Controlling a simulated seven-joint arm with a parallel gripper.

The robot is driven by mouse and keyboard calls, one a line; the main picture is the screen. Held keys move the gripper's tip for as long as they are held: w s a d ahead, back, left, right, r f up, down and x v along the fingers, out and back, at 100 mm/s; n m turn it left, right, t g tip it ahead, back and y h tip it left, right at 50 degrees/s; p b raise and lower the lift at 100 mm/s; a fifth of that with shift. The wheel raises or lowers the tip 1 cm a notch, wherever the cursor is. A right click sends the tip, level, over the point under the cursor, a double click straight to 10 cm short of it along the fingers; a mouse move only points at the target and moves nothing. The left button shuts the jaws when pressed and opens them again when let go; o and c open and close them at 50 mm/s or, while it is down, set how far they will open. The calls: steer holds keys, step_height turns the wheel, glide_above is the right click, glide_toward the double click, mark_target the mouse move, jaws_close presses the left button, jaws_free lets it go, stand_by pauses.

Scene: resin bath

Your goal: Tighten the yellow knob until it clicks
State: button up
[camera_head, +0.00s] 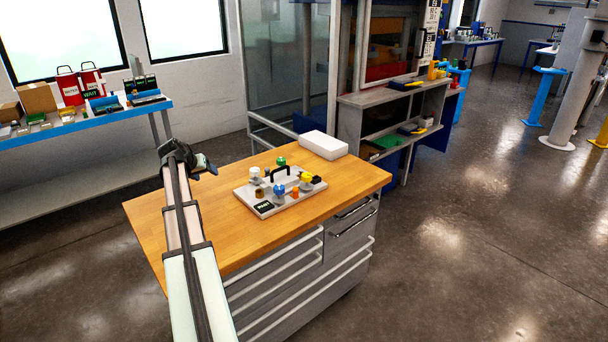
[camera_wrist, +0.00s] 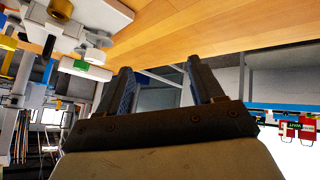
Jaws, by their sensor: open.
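The yellow knob (camera_head: 306,177) is on the right part of a light grey panel board (camera_head: 246,197) on the wooden bench top. Its turning state is too small to tell. My gripper (camera_head: 207,166) is above the left side of the bench, to the left of the board and apart from it. In the wrist view my gripper (camera_wrist: 160,72) shows two dark fingers spread apart with nothing between them. The wrist view is upside down and shows part of the board at its upper left; I cannot make out the yellow knob there for certain.
The board also bears a green knob (camera_head: 281,161), a blue knob (camera_head: 279,190), a white knob (camera_head: 255,173), a black arched handle (camera_head: 281,171) and a small dark display (camera_head: 264,207). A white box (camera_head: 323,145) stands behind it. The bench's front left (camera_head: 225,245) is clear.

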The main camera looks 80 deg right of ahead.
steer(key=s+d+r+m+g+y, duration=0.1)
steer(key=s+d+r+m, duration=0.15)
steer(key=s, duration=0.55)
steer(key=s+d+r+m+y, duration=0.1)
steer(key=s+d+r+m, duration=0.15)
steer(key=s, duration=0.65)
steer(key=m+y, duration=0.2)
steer(key=m, duration=0.2)
glide_toward(306, 175)
steer(key=x, duration=0.8)
steer(key=shift+s+f, duration=0.1)
steer(key=shift+f, duration=0.15)
steer(key=shift+c, duration=0.2)
steer(key=c, duration=1)
